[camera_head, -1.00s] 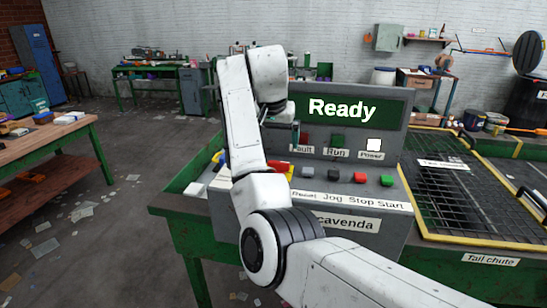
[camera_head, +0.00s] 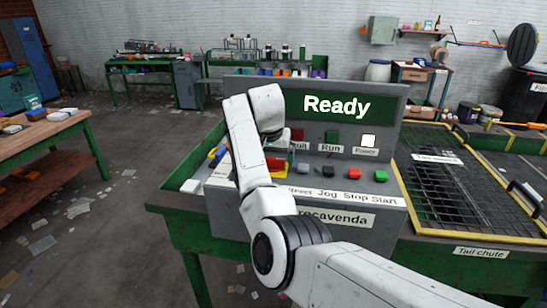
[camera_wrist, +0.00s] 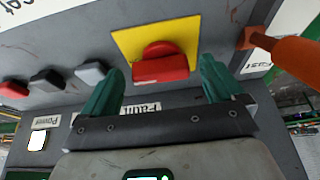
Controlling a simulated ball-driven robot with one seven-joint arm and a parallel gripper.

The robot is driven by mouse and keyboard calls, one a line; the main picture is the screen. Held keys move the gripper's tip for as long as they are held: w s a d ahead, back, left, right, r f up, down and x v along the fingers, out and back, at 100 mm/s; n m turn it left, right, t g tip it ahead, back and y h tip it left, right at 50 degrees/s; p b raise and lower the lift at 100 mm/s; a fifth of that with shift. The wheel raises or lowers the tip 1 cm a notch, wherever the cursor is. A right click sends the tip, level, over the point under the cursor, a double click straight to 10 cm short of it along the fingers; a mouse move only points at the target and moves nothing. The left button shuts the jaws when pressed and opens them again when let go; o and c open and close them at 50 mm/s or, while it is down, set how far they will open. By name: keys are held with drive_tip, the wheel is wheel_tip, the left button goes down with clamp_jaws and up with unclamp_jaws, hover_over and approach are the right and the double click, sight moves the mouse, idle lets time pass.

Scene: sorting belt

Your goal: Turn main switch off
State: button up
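The main switch is a red knob on a yellow plate (camera_wrist: 185,38), at the top middle of the wrist view. In the head view its red and yellow (camera_head: 275,163) show partly behind my arm. In the wrist view my gripper (camera_wrist: 160,66) is open, with one green finger on each side of the red knob (camera_wrist: 160,68). I see gaps between knob and fingers; contact is not visible. In the head view my gripper is mostly hidden by my arm. The panel screen (camera_head: 337,106) reads Ready, and the white Power lamp (camera_head: 368,141) is lit.
An orange handle (camera_wrist: 290,55) is close to the right finger in the wrist view. Reset, Jog, Stop and Start buttons (camera_head: 355,174) line the console's sloped face. A mesh-covered tail chute (camera_head: 440,190) lies to the right.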

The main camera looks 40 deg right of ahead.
drive_tip(key=c, duration=1)
drive_tip(key=shift+o, duration=0.2)
